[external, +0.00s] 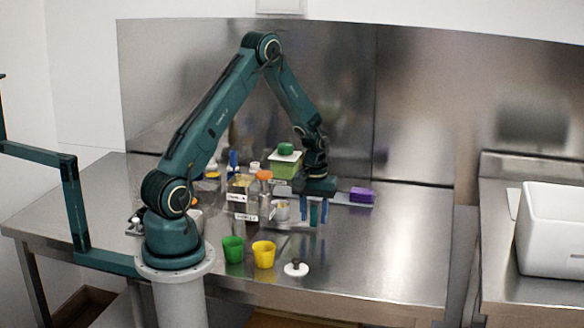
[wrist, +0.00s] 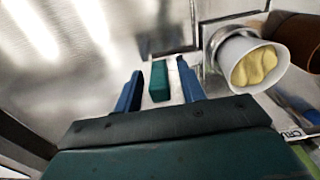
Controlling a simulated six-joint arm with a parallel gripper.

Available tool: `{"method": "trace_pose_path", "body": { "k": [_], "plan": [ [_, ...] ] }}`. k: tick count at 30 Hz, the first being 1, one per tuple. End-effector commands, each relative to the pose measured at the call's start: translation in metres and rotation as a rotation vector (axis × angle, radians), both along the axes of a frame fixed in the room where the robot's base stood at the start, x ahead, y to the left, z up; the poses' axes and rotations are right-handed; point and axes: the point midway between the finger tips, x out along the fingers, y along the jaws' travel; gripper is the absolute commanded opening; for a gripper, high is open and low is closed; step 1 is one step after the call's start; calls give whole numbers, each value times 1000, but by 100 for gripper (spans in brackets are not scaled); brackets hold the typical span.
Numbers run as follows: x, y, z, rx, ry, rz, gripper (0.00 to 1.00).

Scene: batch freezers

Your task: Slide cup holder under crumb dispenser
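A white cup with yellow contents (wrist: 254,66) sits in a metal holder (wrist: 211,36) in the wrist view; the cup also shows in the external view (external: 281,211). A teal block (wrist: 159,82), apparently the holder's handle, stands between my two blue fingers. My gripper (external: 313,212) is open, with gaps visible on both sides of the block. A label reading "CRU" (wrist: 291,132) is at the right edge of the wrist view, beside a green edge. A green-lidded container (external: 286,168) stands behind the cup. I cannot tell for certain which container is the crumb dispenser.
A green cup (external: 233,250), a yellow cup (external: 264,254) and a white disc with a dark knob (external: 295,268) are at the table's front. An orange-capped bottle (external: 264,187) is left of my gripper. A purple block (external: 362,195) lies right. The table's right side is clear.

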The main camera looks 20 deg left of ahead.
Motion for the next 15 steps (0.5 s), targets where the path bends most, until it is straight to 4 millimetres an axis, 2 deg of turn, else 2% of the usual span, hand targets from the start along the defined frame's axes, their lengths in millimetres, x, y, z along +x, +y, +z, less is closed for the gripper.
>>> {"method": "trace_pose_path", "body": {
  "k": [1, 6, 15],
  "plan": [
    [0, 0, 0, 0, 0, 0, 32],
    [0, 0, 0, 0, 0, 0, 0],
    [4, 0, 0, 0, 0, 1, 0]
  ]
}}
